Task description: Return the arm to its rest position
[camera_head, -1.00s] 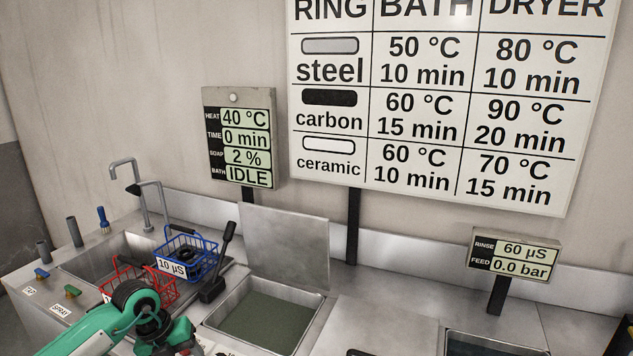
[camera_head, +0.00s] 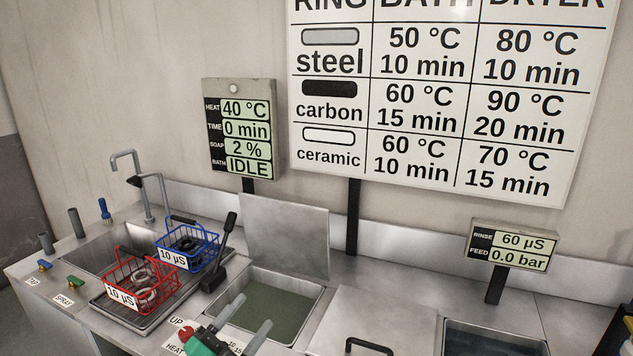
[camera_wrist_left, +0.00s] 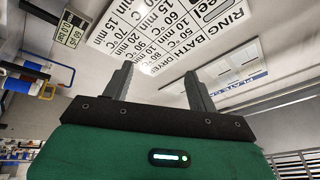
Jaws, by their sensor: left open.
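My left gripper (camera_head: 246,324) shows at the bottom of the head view, its two grey fingers apart with nothing between them. In the left wrist view the open fingers (camera_wrist_left: 160,88) point up toward the wall chart, and the gap is empty. The fingers appear in front of the counter edge and the open bath in the head view; the distance to them is hard to tell. My right gripper is not seen in either current view.
A red basket (camera_head: 125,296) with rings and a blue basket (camera_head: 207,256) stand on the drainer. The open bath (camera_head: 268,305) has its lid (camera_head: 286,232) raised. A closed lid (camera_head: 385,318) and a water-filled basin (camera_head: 490,345) lie to the right. A black lever (camera_head: 229,223) stands upright beside the bath.

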